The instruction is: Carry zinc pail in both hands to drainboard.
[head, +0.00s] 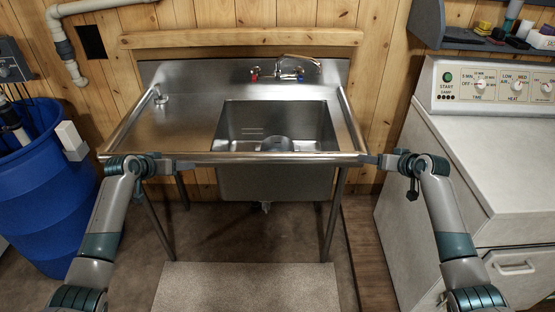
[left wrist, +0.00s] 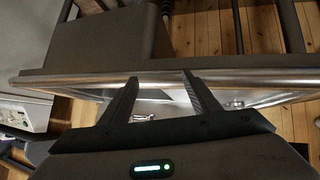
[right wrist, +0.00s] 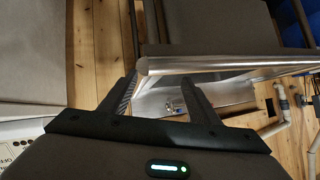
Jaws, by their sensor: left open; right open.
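The drainboard (head: 185,128) is the bare, flat steel left part of the sink unit. In the basin, a grey rounded metal shape (head: 277,144) shows low behind the front rim; I cannot tell whether it is the zinc pail or part of the sink. No other pail is visible. My left gripper (head: 188,163) is open and empty at the front rim, below the drainboard. Its two fingers (left wrist: 158,76) are apart near the rim in the left wrist view. My right gripper (head: 368,159) is open and empty at the rim's right front corner; its fingers (right wrist: 160,76) straddle that corner area in its wrist view.
The faucet (head: 290,68) rises at the back of the basin (head: 240,115). A blue barrel (head: 45,200) is at left and a white dryer (head: 480,150) at right. A grey mat (head: 245,287) lies in front.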

